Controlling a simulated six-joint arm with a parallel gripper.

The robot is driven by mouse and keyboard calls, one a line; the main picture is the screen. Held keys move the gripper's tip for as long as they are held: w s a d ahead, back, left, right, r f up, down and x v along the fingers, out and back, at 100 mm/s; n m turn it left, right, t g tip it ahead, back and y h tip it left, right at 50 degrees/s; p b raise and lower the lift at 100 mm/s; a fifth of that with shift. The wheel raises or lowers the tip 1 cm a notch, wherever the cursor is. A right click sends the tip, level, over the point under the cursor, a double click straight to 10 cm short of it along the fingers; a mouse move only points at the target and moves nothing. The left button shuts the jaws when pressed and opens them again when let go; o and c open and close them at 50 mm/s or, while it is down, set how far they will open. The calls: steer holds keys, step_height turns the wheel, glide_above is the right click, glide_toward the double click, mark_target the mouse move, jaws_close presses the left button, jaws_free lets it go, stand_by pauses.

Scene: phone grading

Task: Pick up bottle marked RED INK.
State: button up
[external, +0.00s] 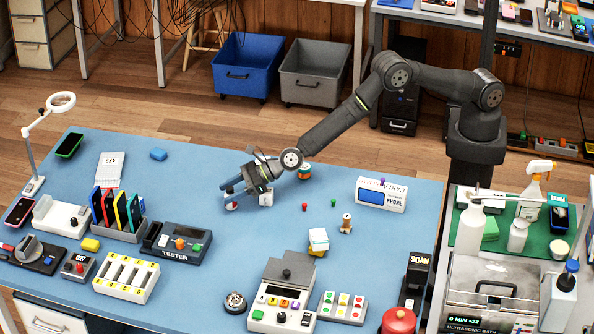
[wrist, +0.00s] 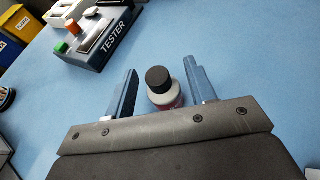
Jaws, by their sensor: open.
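A small bottle (wrist: 163,92) with a black cap, a pale shoulder and a reddish lower part stands between my fingers in the wrist view. Its label is not readable and its base is hidden behind my gripper body. My gripper (wrist: 160,70) is open, with one blue-grey finger on each side of the bottle and gaps showing beside it. In the external view my gripper (external: 232,187) is low over the blue table, left of its middle. A small white and red thing (external: 231,206) shows just below the fingers there, mostly hidden.
The tester (external: 180,242) stands in front of my gripper in the external view. The table (external: 200,178) behind my gripper is mostly clear.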

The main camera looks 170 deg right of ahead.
steer(key=shift+x, duration=1.05)
steer(key=c, duration=1.1)
steer(key=shift+f, duration=0.1)
